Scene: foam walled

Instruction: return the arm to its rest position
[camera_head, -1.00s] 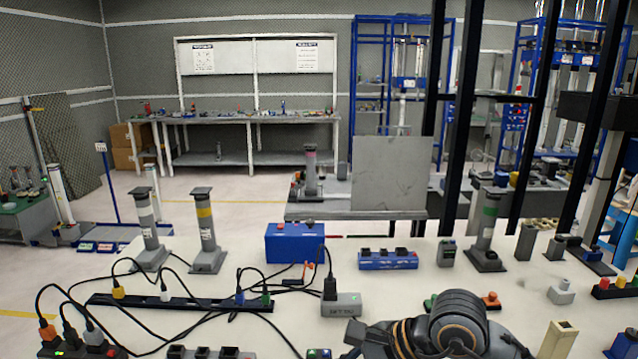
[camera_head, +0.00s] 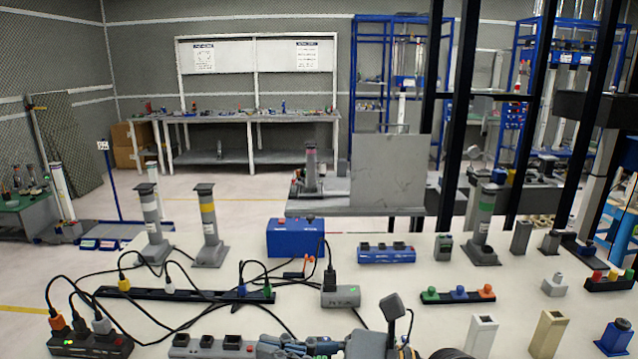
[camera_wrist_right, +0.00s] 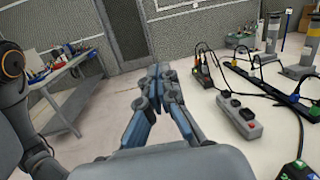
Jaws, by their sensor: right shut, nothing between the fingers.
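My right gripper (camera_head: 268,345) shows at the bottom middle of the head view, its fingers pointing left. It is shut and empty, at the near edge of the white table (camera_head: 330,240). In the right wrist view the two blue-grey fingers (camera_wrist_right: 155,72) are closed together and point away from the camera, with nothing between them. They are beside the table, over the floor. My left gripper is in neither view.
A grey power strip (camera_head: 207,345) lies close to the right gripper in the head view. Black cables, a long black strip (camera_head: 175,295), a blue box (camera_head: 293,239) and a row of coloured buttons (camera_head: 458,295) are on the table. A workbench (camera_wrist_right: 70,80) stands left in the wrist view.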

